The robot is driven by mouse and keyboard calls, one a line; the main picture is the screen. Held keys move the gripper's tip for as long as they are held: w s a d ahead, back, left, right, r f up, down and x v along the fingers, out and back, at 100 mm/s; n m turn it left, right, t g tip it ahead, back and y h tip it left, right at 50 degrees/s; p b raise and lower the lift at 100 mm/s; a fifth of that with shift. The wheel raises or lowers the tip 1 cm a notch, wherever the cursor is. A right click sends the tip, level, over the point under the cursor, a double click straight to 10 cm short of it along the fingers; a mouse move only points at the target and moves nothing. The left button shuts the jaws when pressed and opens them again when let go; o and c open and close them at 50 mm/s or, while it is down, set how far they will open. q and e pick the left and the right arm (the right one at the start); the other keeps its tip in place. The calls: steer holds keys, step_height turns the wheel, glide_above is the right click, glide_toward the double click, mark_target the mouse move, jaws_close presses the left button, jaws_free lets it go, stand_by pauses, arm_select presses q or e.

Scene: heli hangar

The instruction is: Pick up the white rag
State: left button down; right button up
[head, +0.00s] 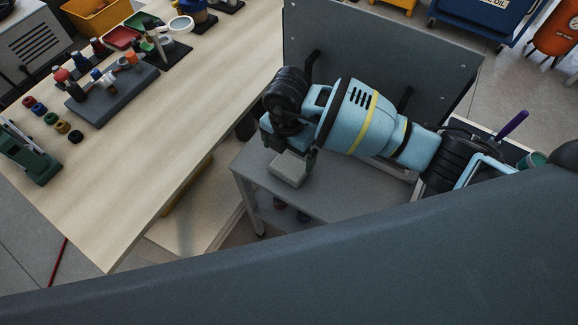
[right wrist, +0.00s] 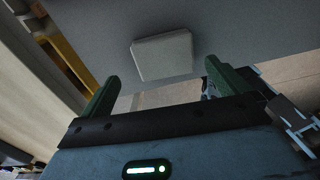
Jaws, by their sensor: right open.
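The white rag (head: 288,169) is a folded, pale square pad lying on the top of a grey metal cart (head: 348,182), near its left end. My right gripper (head: 292,152) is at the rag's far edge in the head view, its fingers partly hidden by the wrist. In the right wrist view the rag (right wrist: 163,57) shows beyond and between the two green fingers (right wrist: 160,77), which are apart with nothing between them. Whether a finger touches the rag cannot be told. My left gripper is not in view.
A dark upright panel (head: 425,62) stands at the cart's back. A wooden workbench (head: 190,115) on the left holds a grey block with bottles (head: 112,92), colored trays and a green tool (head: 30,155). A purple-handled tool (head: 512,124) lies at the right. The cart top right of the rag looks clear.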

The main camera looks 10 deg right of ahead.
mark_target(289, 165)
steer(key=shift+s+d+f, duration=0.1)
steer(key=shift+s+f, duration=0.05)
steer(key=shift+f, duration=1.2)
steer(key=shift+s+f, duration=0.15)
steer(key=shift+f, duration=1.5)
steer(key=c, duration=0.9)
steer(key=shift+r+p, duration=0.4)
steer(key=shift+r, duration=4.65)
